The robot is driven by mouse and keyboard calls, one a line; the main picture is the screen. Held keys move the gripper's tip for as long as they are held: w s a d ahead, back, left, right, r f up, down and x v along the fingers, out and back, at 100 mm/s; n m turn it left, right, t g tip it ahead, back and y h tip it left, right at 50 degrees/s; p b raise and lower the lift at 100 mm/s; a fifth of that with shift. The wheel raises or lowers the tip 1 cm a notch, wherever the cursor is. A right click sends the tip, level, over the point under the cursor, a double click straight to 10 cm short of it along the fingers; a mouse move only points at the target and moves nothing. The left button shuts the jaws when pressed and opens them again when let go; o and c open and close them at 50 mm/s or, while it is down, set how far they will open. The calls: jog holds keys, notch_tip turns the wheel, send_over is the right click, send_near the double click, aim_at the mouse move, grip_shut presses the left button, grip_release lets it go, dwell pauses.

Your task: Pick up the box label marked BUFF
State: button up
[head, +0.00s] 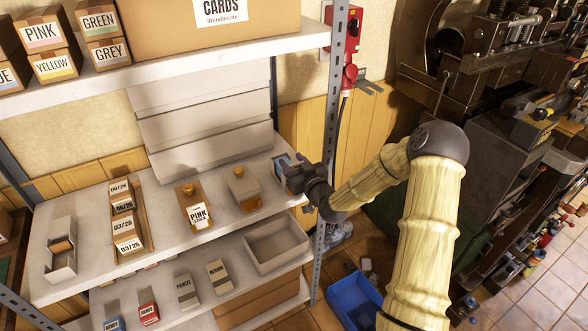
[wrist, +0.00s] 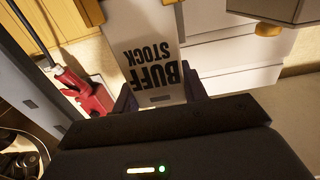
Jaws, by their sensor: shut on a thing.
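The box label marked BUFF STOCK (wrist: 150,45) is a white card with black print, upside down in the wrist view. My gripper (wrist: 158,98) is shut on its near end, with the dark fingers on either side of the card. In the head view my gripper (head: 284,166) is at the right end of the middle shelf, near the upright post. The label is hardly visible there, and I cannot tell from these views whether it touches the shelf.
A metal post (head: 333,110) stands close beside my arm. A red socket (head: 343,27) is behind it.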

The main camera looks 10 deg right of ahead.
notch_tip(320, 180, up, 8)
dwell(0.4)
dwell(0.5)
